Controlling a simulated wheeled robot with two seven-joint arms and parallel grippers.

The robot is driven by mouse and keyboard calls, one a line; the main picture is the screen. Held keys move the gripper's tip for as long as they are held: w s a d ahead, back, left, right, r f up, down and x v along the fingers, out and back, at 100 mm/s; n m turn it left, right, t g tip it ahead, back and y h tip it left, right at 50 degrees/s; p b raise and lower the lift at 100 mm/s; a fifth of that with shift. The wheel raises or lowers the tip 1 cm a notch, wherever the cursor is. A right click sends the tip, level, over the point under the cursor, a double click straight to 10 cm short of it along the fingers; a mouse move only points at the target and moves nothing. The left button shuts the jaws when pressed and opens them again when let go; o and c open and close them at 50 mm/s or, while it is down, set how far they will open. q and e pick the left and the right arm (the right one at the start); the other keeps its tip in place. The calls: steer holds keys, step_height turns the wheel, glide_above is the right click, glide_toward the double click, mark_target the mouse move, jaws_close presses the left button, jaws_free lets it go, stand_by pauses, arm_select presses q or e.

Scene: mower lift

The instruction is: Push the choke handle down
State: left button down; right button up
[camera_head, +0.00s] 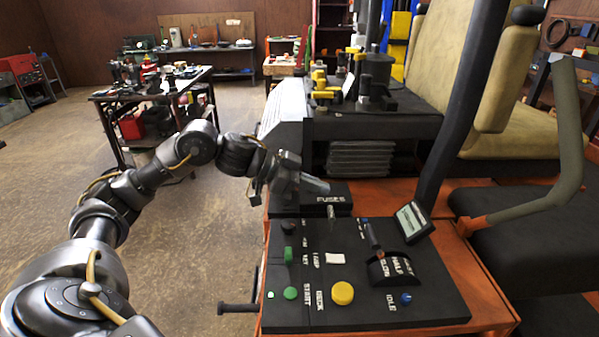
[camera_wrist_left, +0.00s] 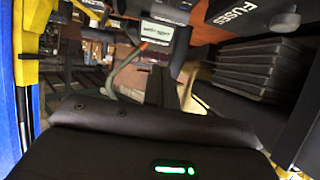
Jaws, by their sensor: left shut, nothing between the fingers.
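The black control panel (camera_head: 440,290) lies at the lower middle of the head view. A yellow knob (camera_head: 342,293) stands on it beside a label that seems to read choke; the lettering is hard to read. I cannot tell for sure which part is the choke handle. My left gripper (camera_head: 322,186) is shut and empty, above the black fuses box (camera_head: 340,198), apart from the knob and the lever. My right gripper is not in view.
A small display (camera_head: 412,221) and a thick dark post (camera_head: 465,110) stand right of the panel. A green-grey armrest bar (camera_head: 570,130) and a tan seat (camera_head: 440,45) are further right. A black bar (camera_head: 236,308) sticks out left. Open floor lies left of the machine.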

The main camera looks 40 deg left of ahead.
mark_target(322, 231)
arm_select(q)
steer(key=p+x, duration=0.1)
steer(key=x, duration=0.2)
steer(key=shift+d, duration=0.1)
steer(key=f, duration=0.2)
steer(key=a+f+p, duration=0.1)
steer(key=f, duration=0.1)
steer(key=shift+s, duration=0.35)
step_height(322, 231, down, 3)
steer(key=shift+r+b, duration=0.1)
steer(key=shift+b, duration=0.5)
